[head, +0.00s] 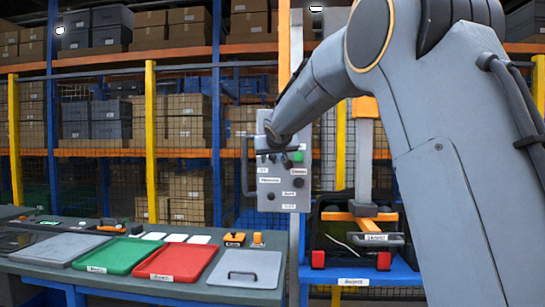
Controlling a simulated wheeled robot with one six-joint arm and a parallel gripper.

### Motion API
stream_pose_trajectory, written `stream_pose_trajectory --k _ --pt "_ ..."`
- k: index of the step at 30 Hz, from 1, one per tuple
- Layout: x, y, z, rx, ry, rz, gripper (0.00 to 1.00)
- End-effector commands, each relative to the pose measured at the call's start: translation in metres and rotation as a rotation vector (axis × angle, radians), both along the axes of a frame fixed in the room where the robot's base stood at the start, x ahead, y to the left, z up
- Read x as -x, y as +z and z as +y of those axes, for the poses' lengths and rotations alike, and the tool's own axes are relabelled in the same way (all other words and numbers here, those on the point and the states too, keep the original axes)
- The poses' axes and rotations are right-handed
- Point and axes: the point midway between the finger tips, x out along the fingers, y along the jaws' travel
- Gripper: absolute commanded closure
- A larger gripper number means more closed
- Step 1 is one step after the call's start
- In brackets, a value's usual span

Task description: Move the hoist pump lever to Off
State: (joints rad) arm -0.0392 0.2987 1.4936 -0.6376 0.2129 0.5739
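A grey control panel (283,182) stands upright on a post near the middle of the head view. It carries several white labels, dark round knobs (298,183) and a green part (297,156) near its upper right. The label wording is too small to read surely. I cannot single out the hoist pump lever or its position. My arm reaches in from the right, and its end with my gripper (272,142) is in front of the panel's upper part. The fingers are not clear, and I cannot tell whether they touch anything.
A workbench at the left holds a green tray (112,255), a red tray (176,262) and a grey lidded tray (246,269). Right of the post, a blue stand (400,270) bears a black bin with an orange-framed device (364,213). Mesh fencing and box-laden shelves stand behind.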

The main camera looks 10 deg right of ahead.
Motion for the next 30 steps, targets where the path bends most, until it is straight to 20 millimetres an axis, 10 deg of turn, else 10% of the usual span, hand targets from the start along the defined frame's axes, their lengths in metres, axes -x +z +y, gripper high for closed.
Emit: stream_pose_trajectory --k 7,14,30 --pt "-0.001 0.0 0.0 0.0 0.0 0.0 0.62" --pt "0.0 0.0 0.0 0.0 0.0 0.0 1.0" --pt "-0.002 -0.004 -0.013 0.007 -0.014 -0.02 1.0"
